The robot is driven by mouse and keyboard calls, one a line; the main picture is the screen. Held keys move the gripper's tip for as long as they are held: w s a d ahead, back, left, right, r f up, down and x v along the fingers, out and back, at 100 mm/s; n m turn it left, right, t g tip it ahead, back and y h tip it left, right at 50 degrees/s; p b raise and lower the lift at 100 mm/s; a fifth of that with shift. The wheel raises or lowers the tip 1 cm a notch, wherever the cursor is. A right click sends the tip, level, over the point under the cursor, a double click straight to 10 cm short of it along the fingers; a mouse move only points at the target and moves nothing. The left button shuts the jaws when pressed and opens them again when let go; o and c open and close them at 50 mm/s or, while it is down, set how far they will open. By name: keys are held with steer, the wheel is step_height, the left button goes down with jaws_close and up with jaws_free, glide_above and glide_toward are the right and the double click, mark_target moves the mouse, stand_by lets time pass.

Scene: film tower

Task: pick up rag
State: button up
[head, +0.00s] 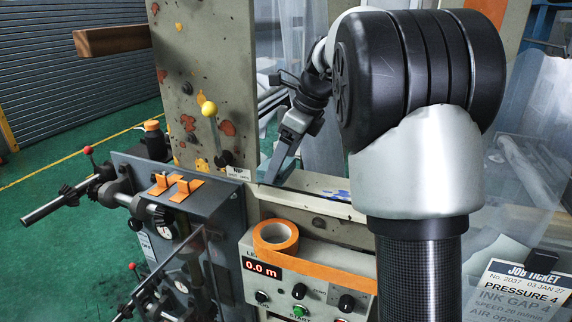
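My gripper (277,165) points down and left beside the cream machine column, just above the cream ledge (325,187). Its fingertips are small and partly overlap a grey-teal patch (264,168) at the back of the ledge. This patch may be the rag, but it is too small to tell for sure. I cannot tell whether the fingers are open, shut or touching it. Blue smudges (338,194) mark the ledge to the right of the gripper. My arm hides much of the right side.
An orange tape roll (276,236) sits on the control box (300,268), which reads 0.0 m. A yellow-knobbed lever (209,109) stands on the column (205,50). Orange clips (175,187) sit on the grey unit. A job ticket (520,290) is at lower right.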

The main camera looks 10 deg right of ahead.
steer(key=s+a+b, duration=0.2)
steer(key=s+a, duration=0.6)
steer(key=s, duration=0.5)
steer(key=shift+a, duration=0.35)
steer(key=shift+o, duration=1.2)
steer(key=shift+c, duration=0.7)
